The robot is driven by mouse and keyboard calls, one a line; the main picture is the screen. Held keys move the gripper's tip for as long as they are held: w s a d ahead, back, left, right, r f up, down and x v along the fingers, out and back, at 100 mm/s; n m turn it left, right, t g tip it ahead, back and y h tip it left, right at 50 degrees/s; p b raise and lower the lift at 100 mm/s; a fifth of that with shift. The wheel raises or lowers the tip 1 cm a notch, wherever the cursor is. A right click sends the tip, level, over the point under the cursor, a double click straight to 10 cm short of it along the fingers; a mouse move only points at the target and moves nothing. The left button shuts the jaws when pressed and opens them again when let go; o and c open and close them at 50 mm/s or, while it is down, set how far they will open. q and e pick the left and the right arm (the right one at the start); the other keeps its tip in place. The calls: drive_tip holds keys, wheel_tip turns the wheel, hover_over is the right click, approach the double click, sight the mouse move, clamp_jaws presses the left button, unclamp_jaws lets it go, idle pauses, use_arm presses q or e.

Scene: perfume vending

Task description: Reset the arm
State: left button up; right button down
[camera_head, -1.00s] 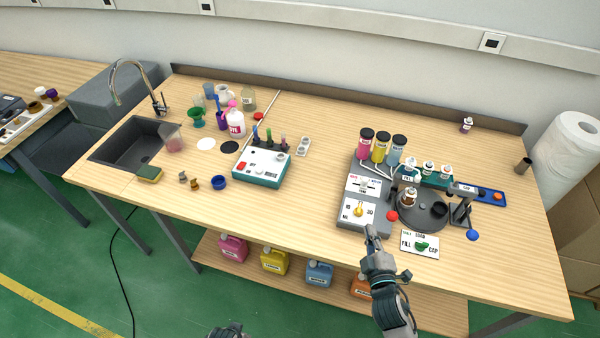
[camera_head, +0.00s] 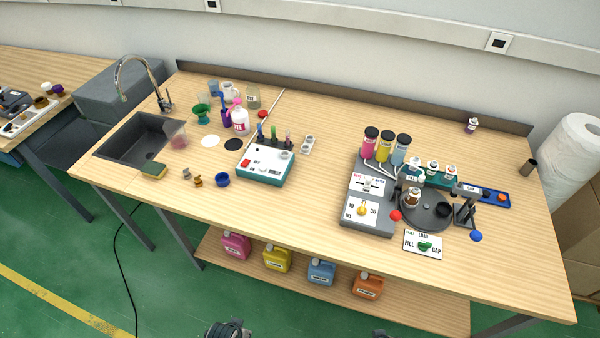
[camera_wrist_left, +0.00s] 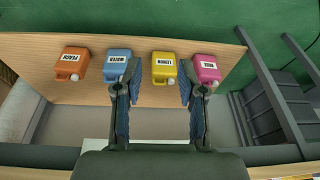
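My left gripper (camera_wrist_left: 158,85) is open and empty in the left wrist view, its two fingers wide apart in front of the lower shelf with its jugs. In the head view, a dark part of my left arm (camera_head: 228,329) shows at the bottom edge. Only a dark sliver of my right arm (camera_head: 380,333) shows at the bottom edge, below the bench front; its fingers cannot be made out. The filling machine (camera_head: 367,232) stands on the right of the bench, with pink, yellow and blue bottles and a round turntable (camera_head: 426,222).
The wooden bench (camera_head: 300,225) holds a white-and-teal box (camera_head: 265,166), a sink (camera_head: 140,138) and a small labelled card (camera_head: 423,244). The lower shelf carries a pink jug (camera_head: 236,245), yellow jug (camera_head: 277,259), blue jug (camera_head: 321,271) and orange jug (camera_head: 367,287). The bench's front middle is clear.

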use_arm(q)
drive_tip(key=s+f+g, duration=0.1)
drive_tip(key=s+f, duration=0.2)
drive_tip(key=f, duration=0.8)
drive_tip(key=s+f, duration=0.3)
drive_tip(key=f, duration=0.8)
use_arm(e)
drive_tip(key=s+f+g, duration=0.1)
drive_tip(key=s+f, duration=0.2)
drive_tip(key=f, duration=0.8)
drive_tip(key=s+f, duration=0.3)
drive_tip(key=f, duration=0.7)
use_arm(q)
drive_tip(key=s+a+f+g, duration=0.1)
drive_tip(key=s+a+f, duration=0.2)
drive_tip(key=s+f, duration=0.8)
drive_tip(key=s, duration=0.4)
drive_tip(key=shift+a+f, duration=0.2)
use_arm(e)
drive_tip(key=s+d+f+g, duration=0.1)
drive_tip(key=s+d+f, duration=0.2)
drive_tip(key=s+f, duration=0.9)
drive_tip(key=s, duration=0.3)
drive_tip(key=shift+d+f, duration=0.15)
drive_tip(key=shift+d, duration=0.05)
use_arm(q)
drive_tip(key=shift+s, duration=0.1)
